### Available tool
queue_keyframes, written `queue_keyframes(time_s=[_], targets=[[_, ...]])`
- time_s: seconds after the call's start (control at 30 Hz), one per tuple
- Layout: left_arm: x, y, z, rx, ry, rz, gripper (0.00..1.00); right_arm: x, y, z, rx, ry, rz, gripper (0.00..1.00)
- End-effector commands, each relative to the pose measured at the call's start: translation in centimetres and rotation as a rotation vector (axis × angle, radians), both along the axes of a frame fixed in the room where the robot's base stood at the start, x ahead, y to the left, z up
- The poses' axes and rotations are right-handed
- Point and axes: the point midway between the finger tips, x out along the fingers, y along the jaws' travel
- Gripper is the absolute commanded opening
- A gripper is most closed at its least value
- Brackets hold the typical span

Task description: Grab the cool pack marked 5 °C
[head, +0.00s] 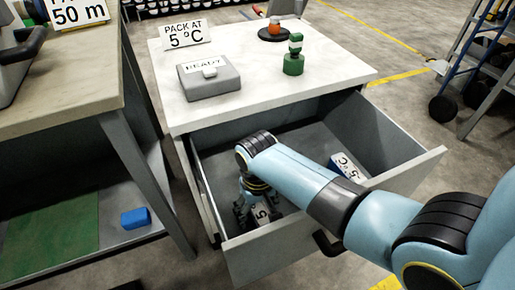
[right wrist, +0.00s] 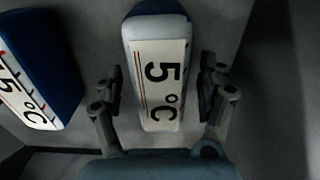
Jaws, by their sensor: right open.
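The cool pack marked 5 °C (right wrist: 158,88) is blue and white with a white label. In the right wrist view it lies between the two fingers of my right gripper (right wrist: 161,78), with a small gap showing on both sides. In the head view, that gripper (head: 254,205) reaches down into the open drawer, fingers open around the pack (head: 263,213), which is partly hidden. A second blue and white pack (right wrist: 38,75) lies to the left in the right wrist view; its label shows "5 °C", cut by the frame edge. It also lies in the drawer in the head view (head: 346,168). My left gripper is not in view.
The drawer (head: 233,250) has upright walls close around my right arm. On the white cabinet top (head: 255,95) stand a grey box labelled READY (head: 208,76), a sign PACK AT 5 °C (head: 186,34) and a green item (head: 294,57). A blue item (head: 135,218) lies on the lower shelf at left.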

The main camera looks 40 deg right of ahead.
Motion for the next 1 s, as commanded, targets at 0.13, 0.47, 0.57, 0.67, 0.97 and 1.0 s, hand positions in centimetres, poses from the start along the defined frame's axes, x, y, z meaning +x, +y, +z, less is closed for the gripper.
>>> queue_keyframes(time_s=[0.13, 0.47, 0.57, 0.67, 0.97, 1.0], targets=[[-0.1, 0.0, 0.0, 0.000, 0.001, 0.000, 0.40, 0.0, 0.0, 0.0, 0.000, 0.000, 0.000, 0.61], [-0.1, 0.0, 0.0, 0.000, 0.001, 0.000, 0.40, 0.0, 0.0, 0.0, 0.000, 0.001, 0.000, 0.17], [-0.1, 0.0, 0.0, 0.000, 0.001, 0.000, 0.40, 0.0, 0.0, 0.0, 0.000, 0.001, 0.000, 0.04], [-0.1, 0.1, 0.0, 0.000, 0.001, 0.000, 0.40, 0.0, 0.0, 0.1, 0.000, 0.000, 0.000, 0.00], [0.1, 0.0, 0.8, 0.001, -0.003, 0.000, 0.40, 0.0, 0.0, 1.5, 0.000, -0.001, 0.000, 0.00], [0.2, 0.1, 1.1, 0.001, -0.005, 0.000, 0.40, 0.1, 0.0, 2.2, 0.000, -0.003, 0.000, 0.00]])
